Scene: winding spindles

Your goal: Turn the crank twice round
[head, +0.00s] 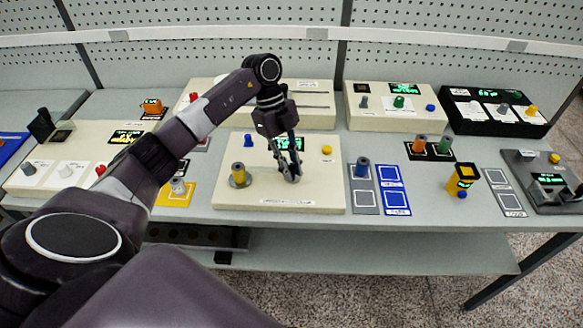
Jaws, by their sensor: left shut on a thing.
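The beige winding unit (316,200) stands at the table's front, in the middle of the head view. A yellow spindle (238,172) stands upright on a grey disc at its left. My left gripper (291,175) points down over the unit's middle, right of the yellow spindle. Its fingers are shut on a small part close to the unit's top, seemingly the crank's knob; the fingers hide most of it. A green-lit display (284,143) is behind the fingers, partly covered. A blue knob (248,140) and a yellow button (326,150) are on the same unit. My right gripper is not in view.
A blue spool (362,167) stands on a grey mat right of the unit, beside a blue mat (393,188). Orange (419,144) and green (444,145) spools stand further right. Other panels line the back. My left arm covers the left-front area.

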